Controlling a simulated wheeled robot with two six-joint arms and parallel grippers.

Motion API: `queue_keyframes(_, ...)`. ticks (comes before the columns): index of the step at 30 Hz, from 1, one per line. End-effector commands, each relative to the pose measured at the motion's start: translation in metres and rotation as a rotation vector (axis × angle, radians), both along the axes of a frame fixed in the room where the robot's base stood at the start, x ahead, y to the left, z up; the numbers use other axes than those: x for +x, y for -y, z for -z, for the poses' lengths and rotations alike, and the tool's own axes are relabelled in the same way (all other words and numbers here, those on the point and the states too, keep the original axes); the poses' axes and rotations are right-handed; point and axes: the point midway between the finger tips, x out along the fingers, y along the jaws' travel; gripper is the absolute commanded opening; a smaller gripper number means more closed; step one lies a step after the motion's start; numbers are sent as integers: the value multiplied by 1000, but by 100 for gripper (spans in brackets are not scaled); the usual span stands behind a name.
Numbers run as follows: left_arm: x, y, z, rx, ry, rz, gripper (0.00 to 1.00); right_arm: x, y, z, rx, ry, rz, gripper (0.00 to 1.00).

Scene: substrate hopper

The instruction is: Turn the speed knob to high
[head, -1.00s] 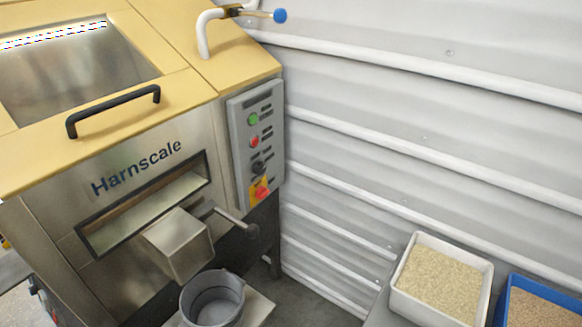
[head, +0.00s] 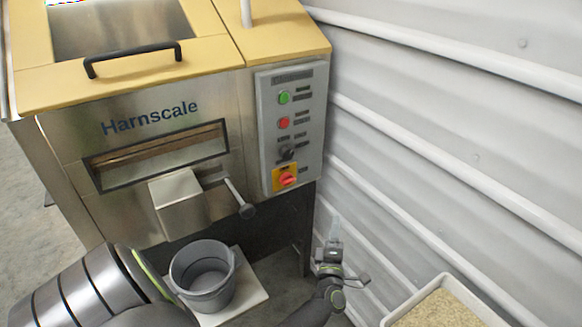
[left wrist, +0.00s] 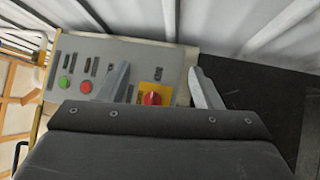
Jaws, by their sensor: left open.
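The grey control panel (head: 262,130) is on the right of the machine's front. The black speed knob (head: 287,152) sits below the red button and above the red rotary switch (head: 287,179) on its yellow plate. My left gripper (head: 335,222) is open and empty, below and right of the panel, apart from it. In the left wrist view the open jaws (left wrist: 155,85) face the panel, with the red switch (left wrist: 151,99) showing between them. The black knob is largely hidden there by the left finger. My right gripper is out of view.
A lever with a black ball end (head: 247,211) sticks out left of the panel. A grey bucket (head: 203,275) stands below on a pale plate. The corrugated wall (head: 430,110) is close on the right. A white tray of grain (head: 445,305) is at lower right.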

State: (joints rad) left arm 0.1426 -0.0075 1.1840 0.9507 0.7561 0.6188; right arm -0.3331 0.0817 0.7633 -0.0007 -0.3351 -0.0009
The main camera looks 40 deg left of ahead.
Motion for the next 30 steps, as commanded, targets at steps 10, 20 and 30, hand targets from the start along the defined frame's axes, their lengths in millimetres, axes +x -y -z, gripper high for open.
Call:
queue_keyframes(10, -4, -32, -130, -778, 887, -336, 59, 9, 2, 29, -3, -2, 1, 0)
queue_keyframes(20, -10, -36, -144, -1021, 1087, -431, 59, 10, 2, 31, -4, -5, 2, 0)
queue_keyframes(30, 6, -94, -146, -1013, 1084, -431, 59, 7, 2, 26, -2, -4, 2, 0)
